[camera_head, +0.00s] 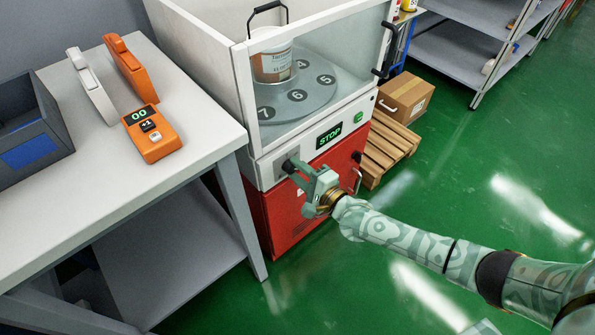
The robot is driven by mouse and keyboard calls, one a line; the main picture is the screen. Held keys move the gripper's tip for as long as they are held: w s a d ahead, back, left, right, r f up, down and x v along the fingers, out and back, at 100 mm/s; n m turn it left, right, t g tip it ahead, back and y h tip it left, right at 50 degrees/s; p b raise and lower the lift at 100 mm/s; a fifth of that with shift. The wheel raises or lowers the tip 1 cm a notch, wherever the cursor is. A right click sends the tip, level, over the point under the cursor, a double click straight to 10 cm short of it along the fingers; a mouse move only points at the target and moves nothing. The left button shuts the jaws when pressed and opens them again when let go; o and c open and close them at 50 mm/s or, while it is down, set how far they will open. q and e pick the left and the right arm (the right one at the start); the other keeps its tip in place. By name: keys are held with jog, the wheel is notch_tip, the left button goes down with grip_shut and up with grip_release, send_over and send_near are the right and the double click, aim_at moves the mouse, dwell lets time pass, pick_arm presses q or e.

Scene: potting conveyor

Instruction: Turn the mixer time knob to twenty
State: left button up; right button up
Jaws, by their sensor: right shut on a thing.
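The mixer (255,165) is a white cabinet with a red lower part and a clear front window. Its dark display (329,136) reads "STOP" in green. The time knob (290,163) is a dark part on the white front panel, left of the display, and is mostly covered by my right gripper. My right gripper (297,168) reaches the panel from the lower right and is shut on the knob. The knob's marks and setting cannot be read. My left gripper is not in view.
A bucket (271,58) stands on the numbered turntable (296,98) inside the mixer. A white table (70,183) at left carries an orange counter (152,133) reading "00" and a dark bin (33,131). A carton (405,97) sits on a wooden pallet (385,152). Green floor is clear at right.

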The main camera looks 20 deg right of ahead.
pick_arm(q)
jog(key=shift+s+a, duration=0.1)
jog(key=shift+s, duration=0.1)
pick_arm(e)
jog(key=shift+f+m, duration=0.15)
jog(key=shift+m, duration=0.35)
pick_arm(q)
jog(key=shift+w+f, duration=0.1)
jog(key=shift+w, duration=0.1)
pick_arm(e)
jog(key=o, duration=1)
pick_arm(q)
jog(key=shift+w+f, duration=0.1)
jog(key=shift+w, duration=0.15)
pick_arm(e)
jog(key=shift+s, duration=0.1)
pick_arm(q)
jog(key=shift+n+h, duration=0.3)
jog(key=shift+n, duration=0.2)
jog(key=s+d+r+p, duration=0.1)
jog(key=p, duration=0.1)
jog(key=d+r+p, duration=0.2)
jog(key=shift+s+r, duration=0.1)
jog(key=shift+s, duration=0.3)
pick_arm(e)
jog(key=v, duration=1.6)
jog(key=shift+s+d, duration=0.1)
